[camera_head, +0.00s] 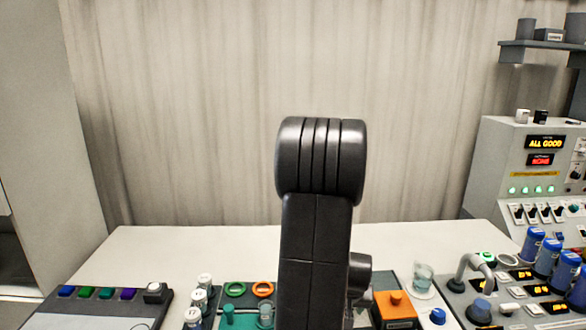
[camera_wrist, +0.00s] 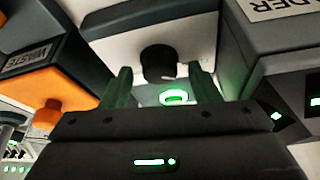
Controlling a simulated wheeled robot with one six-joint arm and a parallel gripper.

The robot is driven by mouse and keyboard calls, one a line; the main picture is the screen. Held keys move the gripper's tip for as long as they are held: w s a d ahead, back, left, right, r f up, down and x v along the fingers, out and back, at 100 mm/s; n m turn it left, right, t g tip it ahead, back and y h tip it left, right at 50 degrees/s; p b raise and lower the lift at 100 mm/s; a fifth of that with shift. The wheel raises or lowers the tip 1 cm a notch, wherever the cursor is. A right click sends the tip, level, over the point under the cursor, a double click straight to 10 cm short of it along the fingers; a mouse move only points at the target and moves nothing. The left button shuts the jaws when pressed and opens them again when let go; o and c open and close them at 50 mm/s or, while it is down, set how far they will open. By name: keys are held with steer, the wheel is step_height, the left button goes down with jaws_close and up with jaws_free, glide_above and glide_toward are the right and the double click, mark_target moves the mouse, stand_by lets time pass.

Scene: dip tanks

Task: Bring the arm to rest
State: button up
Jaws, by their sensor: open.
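My gripper (camera_wrist: 161,72) shows in the wrist view with its two dark fingers apart and nothing between them. In the head view my arm stands upright in the middle, and my gripper is hidden.
A white table (camera_head: 150,245) spans the front. It carries a button panel (camera_head: 110,312), an orange block (camera_head: 395,305), a clear glass (camera_head: 423,277) and blue canisters (camera_head: 533,243). A grey console (camera_head: 490,165) stands right. The wrist view shows a "WASTE" box (camera_wrist: 25,60).

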steer(key=shift+m, duration=0.5)
steer(key=shift+r, duration=0.4)
steer(key=shift+s+a+r, duration=0.1)
steer(key=shift+s+r, duration=0.3)
steer(key=shift+r, duration=0.2)
steer(key=shift+r, duration=0.1)
